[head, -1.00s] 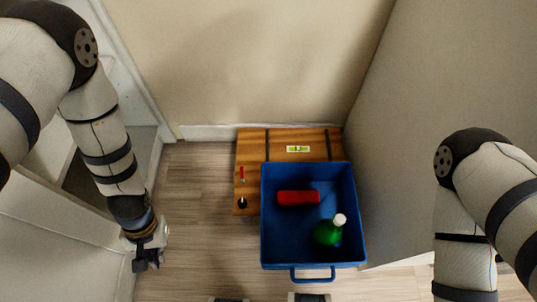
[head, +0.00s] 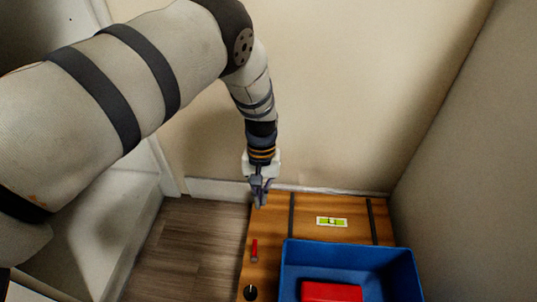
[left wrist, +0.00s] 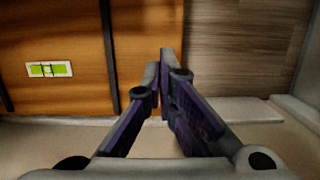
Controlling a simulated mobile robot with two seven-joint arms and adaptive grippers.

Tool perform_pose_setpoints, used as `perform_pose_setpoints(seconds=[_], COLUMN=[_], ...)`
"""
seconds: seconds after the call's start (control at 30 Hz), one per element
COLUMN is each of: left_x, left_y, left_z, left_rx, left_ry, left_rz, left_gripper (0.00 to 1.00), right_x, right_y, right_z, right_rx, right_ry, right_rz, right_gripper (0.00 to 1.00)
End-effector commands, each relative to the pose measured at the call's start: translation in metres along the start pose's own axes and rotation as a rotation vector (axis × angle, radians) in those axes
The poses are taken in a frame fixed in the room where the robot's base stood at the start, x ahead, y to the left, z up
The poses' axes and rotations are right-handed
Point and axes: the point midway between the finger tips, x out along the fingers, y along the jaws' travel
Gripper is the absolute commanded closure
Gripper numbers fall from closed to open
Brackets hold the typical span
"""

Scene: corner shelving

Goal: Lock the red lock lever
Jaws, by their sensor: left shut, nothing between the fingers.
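The red lock lever (head: 254,250) is a small red bar on the left part of a wooden panel (head: 268,235) in the head view. It lies lengthwise, pointing up and down the picture. A round black knob (head: 250,292) sits below it. My left gripper (head: 260,203) is shut and empty near the panel's far left corner, above the lever in the picture and apart from it. In the left wrist view its closed fingers (left wrist: 163,70) are seen over the panel's edge, and the lever does not show. My right gripper is not in view.
A blue bin (head: 350,258) with a red block (head: 332,292) in it covers the near right of the panel. A green level (head: 331,221) lies between dark strips. Walls stand behind and to the right. Bare floor (head: 195,245) is left of the panel.

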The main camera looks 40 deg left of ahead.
Motion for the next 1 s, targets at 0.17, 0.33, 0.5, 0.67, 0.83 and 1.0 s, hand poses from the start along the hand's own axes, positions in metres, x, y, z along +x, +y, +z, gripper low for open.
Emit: perform_pose_setpoints(seconds=[0.17, 0.33, 0.5, 0.67, 0.83, 1.0], left_x=[-0.001, 0.008, 0.044, 0.079, 0.098, 0.088], left_y=[0.0, -0.001, -0.001, -0.001, 0.0, 0.0], left_z=[0.0, 0.001, 0.001, 0.001, 0.009, 0.031], left_rx=[0.0, 0.0, 0.001, 0.001, 0.002, 0.001], left_ry=[0.001, -0.002, -0.005, -0.003, -0.002, 0.001], left_rz=[0.0, -0.002, -0.004, -0.003, 0.0, 0.0], left_gripper=[1.0, 1.0, 1.0, 1.0, 1.0, 1.0], right_x=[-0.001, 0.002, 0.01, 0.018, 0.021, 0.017], right_y=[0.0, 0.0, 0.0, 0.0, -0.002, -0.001], right_z=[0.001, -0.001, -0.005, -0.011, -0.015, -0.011], right_rx=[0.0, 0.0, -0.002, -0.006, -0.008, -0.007], right_ry=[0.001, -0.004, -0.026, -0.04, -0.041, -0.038], right_rz=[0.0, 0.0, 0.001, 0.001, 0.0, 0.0], right_gripper=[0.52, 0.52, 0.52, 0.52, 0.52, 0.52])
